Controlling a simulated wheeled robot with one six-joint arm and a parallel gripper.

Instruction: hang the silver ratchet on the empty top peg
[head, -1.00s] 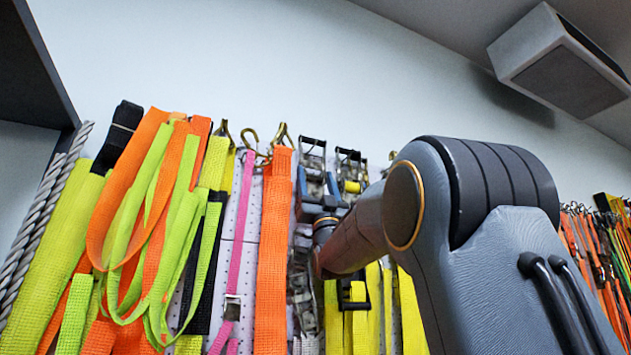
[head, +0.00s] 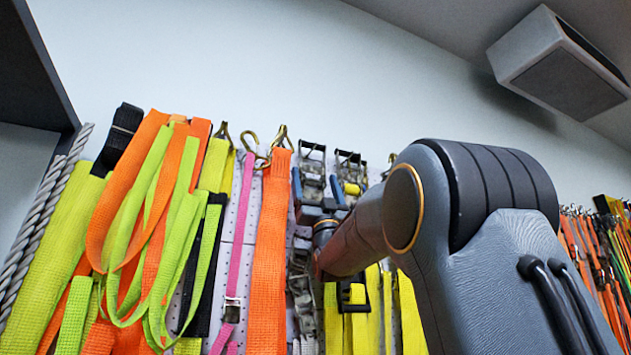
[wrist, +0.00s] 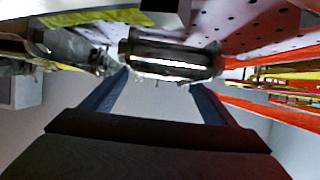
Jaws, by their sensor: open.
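The silver ratchet (head: 312,163) is a metal buckle high on the pegboard, just right of the wide orange strap. Its upper frame stands above my gripper (head: 317,188), whose blue fingers are open on either side of its lower part. In the wrist view, the ratchet's shiny bar (wrist: 170,60) lies across the tips of my open gripper (wrist: 158,82). Whether the fingers touch it is unclear. The top peg is hidden, so I cannot tell how the ratchet sits on it.
A second ratchet (head: 349,168) with yellow webbing hangs close on the right. The orange strap (head: 271,250) hangs close on the left, and a metal ratchet part (head: 301,285) shows below. The wall above (head: 300,60) is bare.

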